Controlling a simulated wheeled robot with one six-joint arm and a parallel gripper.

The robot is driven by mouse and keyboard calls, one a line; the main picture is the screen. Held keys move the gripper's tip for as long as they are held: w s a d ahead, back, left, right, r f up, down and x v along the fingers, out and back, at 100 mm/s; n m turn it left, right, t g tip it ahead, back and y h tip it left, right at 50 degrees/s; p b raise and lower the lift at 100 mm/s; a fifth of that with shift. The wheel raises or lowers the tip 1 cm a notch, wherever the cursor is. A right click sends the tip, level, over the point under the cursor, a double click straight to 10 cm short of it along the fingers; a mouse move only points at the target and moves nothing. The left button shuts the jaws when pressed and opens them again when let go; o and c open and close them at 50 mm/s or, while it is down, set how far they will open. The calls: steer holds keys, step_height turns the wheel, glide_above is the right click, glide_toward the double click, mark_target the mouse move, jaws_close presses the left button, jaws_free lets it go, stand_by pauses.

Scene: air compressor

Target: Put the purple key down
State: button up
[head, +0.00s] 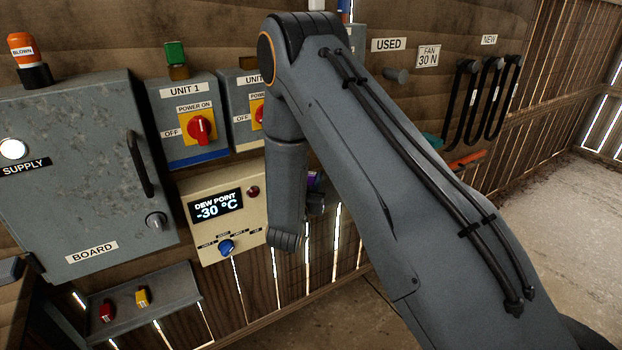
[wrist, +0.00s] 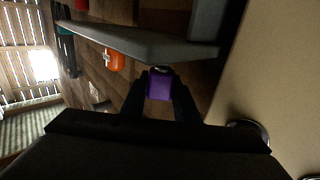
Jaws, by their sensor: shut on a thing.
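The purple key (wrist: 160,85) is between the two dark fingers of my gripper (wrist: 160,92) in the wrist view, and the jaws are shut on it. In the head view a small purple patch of the key (head: 314,180) shows just right of my arm's lower link. Most of my gripper is hidden there behind the arm. In the wrist view the key is close to the edge of a grey ledge or box, and I cannot tell whether they touch.
A grey tray (head: 170,318) with a red key (head: 107,311) and a yellow key (head: 142,296) is at lower left. The dew point panel (head: 185,215) is left of my arm. The grey board cabinet (head: 75,160) stands farther left. An orange object (wrist: 115,60) shows in the wrist view.

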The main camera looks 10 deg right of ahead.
steer(key=o, duration=1.1)
steer(key=shift+c, duration=0.2)
steer(key=shift+r, duration=0.15)
steer(key=b+v, duration=0.2)
steer(key=v, duration=1)
